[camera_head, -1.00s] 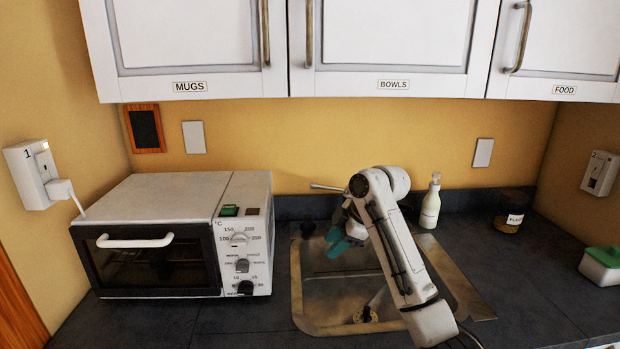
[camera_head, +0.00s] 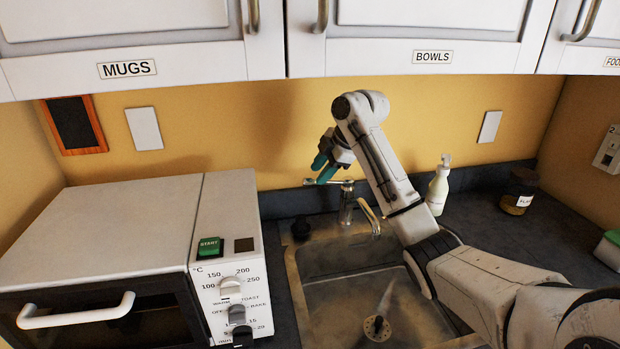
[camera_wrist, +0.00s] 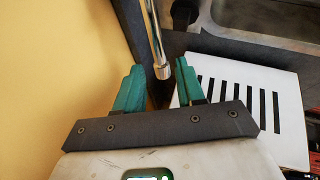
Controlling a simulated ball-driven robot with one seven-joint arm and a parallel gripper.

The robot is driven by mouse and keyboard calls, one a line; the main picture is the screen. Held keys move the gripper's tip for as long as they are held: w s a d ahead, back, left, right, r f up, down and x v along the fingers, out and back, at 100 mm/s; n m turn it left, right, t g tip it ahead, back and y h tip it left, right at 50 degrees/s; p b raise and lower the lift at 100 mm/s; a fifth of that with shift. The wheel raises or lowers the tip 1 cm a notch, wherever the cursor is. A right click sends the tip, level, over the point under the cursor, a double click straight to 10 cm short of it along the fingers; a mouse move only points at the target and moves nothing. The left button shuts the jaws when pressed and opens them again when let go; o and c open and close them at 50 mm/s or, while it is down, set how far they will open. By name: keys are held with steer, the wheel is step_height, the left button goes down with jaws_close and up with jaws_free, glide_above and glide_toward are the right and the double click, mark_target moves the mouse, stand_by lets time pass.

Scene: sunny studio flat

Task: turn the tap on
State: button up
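The metal tap (camera_head: 346,204) stands at the back of the sink (camera_head: 330,262), its spout curving forward to the right. Its thin lever (camera_head: 316,182) points left from the top. My gripper (camera_head: 322,172) is just above the lever, with teal fingers pointing down. In the wrist view, my gripper (camera_wrist: 158,82) is open, and the lever's rounded tip (camera_wrist: 161,71) shows between or just beyond the fingers. I cannot tell whether they touch it. No clear stream of water shows below the spout; a pale streak lies by the drain.
A toaster oven (camera_head: 100,230) stands left of the sink, and its slotted side (camera_wrist: 285,95) shows in the wrist view. A soap bottle (camera_head: 438,190) and a jar (camera_head: 519,191) stand to the right. Wall cupboards (camera_head: 430,50) hang above. The back wall is close behind my gripper.

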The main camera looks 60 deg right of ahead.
mark_target(313, 181)
steer(key=shift+p+x, duration=0.4)
steer(key=shift+x, duration=2.15)
jaws_close()
